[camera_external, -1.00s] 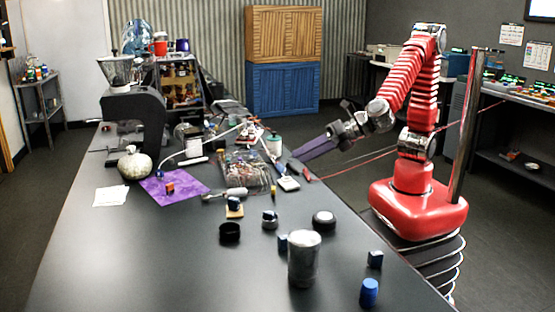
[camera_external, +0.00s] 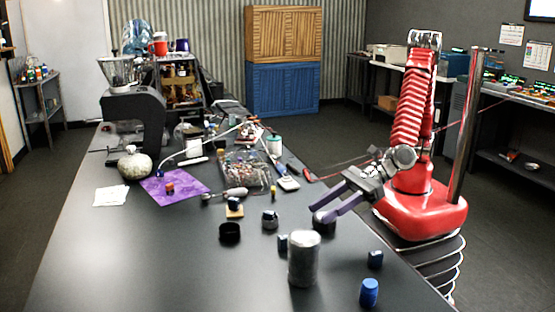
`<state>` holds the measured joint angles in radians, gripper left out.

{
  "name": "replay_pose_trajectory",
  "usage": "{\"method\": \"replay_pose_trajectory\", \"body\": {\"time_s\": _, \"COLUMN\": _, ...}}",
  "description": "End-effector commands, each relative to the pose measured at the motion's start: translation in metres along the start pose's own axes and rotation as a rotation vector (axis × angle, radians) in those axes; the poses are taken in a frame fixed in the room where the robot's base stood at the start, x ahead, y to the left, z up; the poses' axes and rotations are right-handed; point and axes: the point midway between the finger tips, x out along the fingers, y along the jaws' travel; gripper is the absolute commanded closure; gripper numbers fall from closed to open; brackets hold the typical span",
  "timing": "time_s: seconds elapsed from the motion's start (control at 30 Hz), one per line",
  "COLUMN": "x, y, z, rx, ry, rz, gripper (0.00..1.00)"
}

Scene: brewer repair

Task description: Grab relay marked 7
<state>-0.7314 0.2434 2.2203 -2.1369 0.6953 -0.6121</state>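Several small dark blue blocks that look like relays are on the table, and their markings are too small to read. One sits on a wooden block (camera_external: 235,202), one on a small round metal piece (camera_external: 269,215). One stands on the table behind the grey can (camera_external: 282,242), and one near the right edge (camera_external: 375,259). I cannot tell which is relay 7. My gripper (camera_external: 316,214) is over the table's right side, its purple fingers spread and pointing left. Nothing shows between them. A dark round lidded piece (camera_external: 325,227) is partly hidden behind or under the fingers.
A tall grey can (camera_external: 303,258) and a blue ribbed barrel (camera_external: 369,292) stand at the front. The table's left front is bare.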

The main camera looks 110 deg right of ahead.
Motion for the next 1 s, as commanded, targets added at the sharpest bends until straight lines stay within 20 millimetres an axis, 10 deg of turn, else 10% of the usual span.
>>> {"method": "replay_pose_trajectory", "body": {"time_s": 1.0, "x": 0.086, "y": -0.001, "z": 0.0, "rx": 0.002, "ry": 0.0, "rz": -0.001, "gripper": 0.61}}
